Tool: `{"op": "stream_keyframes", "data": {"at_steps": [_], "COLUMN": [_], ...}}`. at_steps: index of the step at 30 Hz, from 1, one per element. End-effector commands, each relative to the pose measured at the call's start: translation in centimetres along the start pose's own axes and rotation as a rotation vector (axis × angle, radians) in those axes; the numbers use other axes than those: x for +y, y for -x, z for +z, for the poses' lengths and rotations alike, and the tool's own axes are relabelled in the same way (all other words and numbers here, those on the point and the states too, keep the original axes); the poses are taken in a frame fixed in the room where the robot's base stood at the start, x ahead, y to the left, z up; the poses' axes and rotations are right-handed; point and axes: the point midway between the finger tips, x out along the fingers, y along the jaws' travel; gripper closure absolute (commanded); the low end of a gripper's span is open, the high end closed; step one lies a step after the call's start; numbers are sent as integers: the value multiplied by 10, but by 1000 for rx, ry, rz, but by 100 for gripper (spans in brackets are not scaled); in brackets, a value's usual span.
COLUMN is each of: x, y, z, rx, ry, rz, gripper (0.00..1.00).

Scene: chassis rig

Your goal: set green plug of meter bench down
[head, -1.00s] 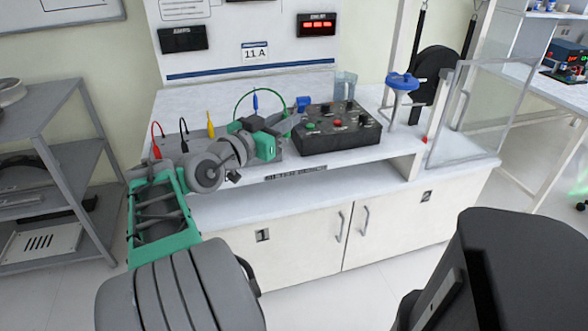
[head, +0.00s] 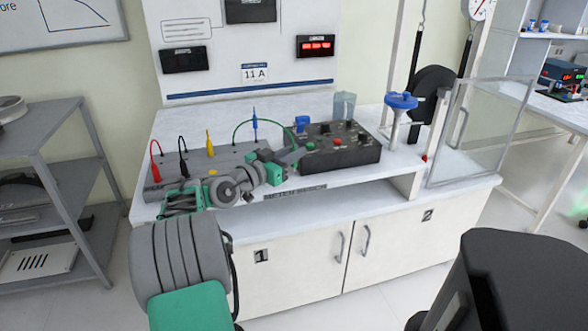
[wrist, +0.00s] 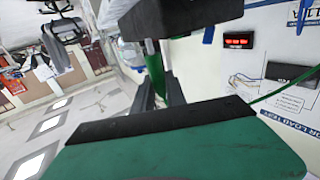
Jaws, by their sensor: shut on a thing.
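The meter bench (head: 225,222) is a white bench with a raised shelf and a back panel. My gripper (head: 294,155) is over the front of its shelf, just left of the black control box. In the wrist view my gripper (wrist: 158,92) is shut on the green plug (wrist: 154,72), which shows between the dark fingers. A green cable (head: 262,121) arches from behind the blue lead toward my gripper. What lies directly under the plug is hidden.
The black control box (head: 338,147) with knobs and buttons stands close to my gripper. A blue-topped stand (head: 399,102) and clear screen (head: 468,133) are right.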

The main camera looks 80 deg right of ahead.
Motion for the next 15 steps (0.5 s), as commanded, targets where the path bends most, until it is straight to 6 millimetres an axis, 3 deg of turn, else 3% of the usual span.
{"op": "stream_keyframes", "data": {"at_steps": [8, 11, 15], "x": [-17, -17, -17], "y": [-20, -20, -19], "z": [32, 54, 56], "rx": [1, 2, 3], "ry": [0, -1, -4], "rz": [1, 0, 0], "gripper": [100, 100, 100]}}
